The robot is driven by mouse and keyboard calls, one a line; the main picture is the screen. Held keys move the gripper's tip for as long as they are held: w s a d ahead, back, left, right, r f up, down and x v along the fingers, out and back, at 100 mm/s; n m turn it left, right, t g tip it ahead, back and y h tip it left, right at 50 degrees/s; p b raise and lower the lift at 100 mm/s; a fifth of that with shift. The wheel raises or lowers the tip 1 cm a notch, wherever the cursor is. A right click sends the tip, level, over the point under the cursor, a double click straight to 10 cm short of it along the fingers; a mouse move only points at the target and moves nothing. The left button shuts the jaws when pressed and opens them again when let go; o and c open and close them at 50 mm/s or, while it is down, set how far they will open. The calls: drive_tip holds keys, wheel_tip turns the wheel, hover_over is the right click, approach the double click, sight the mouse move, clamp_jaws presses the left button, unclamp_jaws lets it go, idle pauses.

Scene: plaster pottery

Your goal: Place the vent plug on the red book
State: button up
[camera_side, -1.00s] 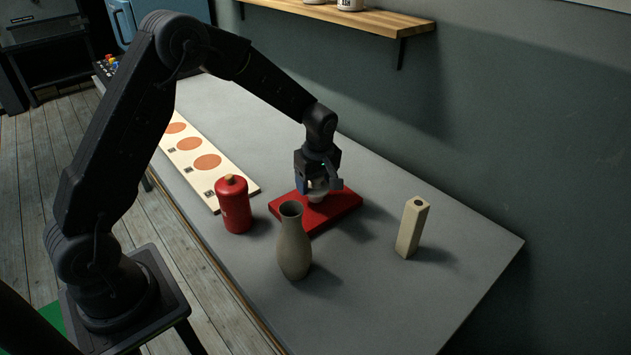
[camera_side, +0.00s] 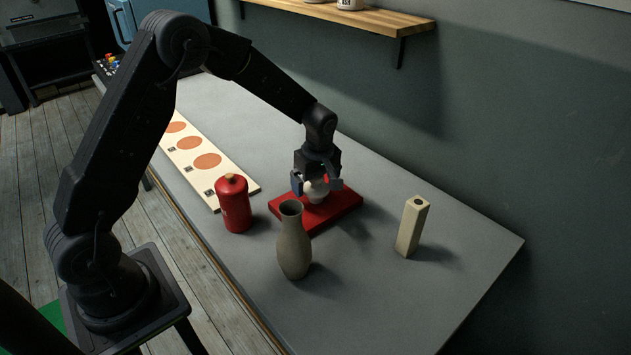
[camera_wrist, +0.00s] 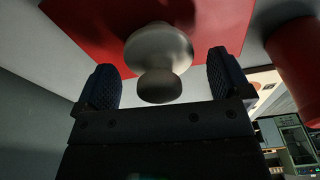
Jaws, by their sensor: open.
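The vent plug (camera_side: 316,191) is a pale, rounded piece with a narrower knob, standing on the red book (camera_side: 334,212) on the grey table. In the wrist view the vent plug (camera_wrist: 158,55) lies between the two fingers, with a visible gap on each side, and the red book (camera_wrist: 90,40) is beneath it. My gripper (camera_side: 316,186) is open around the plug, low over the book. Its dark blue padded fingers also show in the wrist view, where my gripper (camera_wrist: 165,82) is apart from the plug.
A red bottle (camera_side: 234,204) stands left of the book, and a grey vase (camera_side: 293,243) stands in front of it. A beige square post (camera_side: 411,228) is to the right. A pale board with orange discs (camera_side: 238,184) lies behind the bottle. The table's right front is clear.

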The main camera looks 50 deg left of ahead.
sight(319, 178)
drive_tip(key=r, duration=0.3)
drive_tip(key=d+r, duration=0.1)
drive_tip(key=r, duration=0.6)
drive_tip(key=shift+d+r, duration=0.15)
drive_tip(key=shift+r, duration=0.15)
drive_tip(key=s+d+r+m+t, duration=0.35)
drive_tip(key=s+r+m, duration=0.45)
drive_tip(key=s+r, duration=0.4)
drive_tip(key=s+d+f+m+t+h, duration=0.1)
drive_tip(key=s+d+m+t, duration=0.1)
drive_tip(key=s+m, duration=0.6)
drive_tip(key=s, duration=0.6)
drive_tip(key=shift+s+d, duration=0.35)
drive_tip(key=shift+d, duration=0.05)
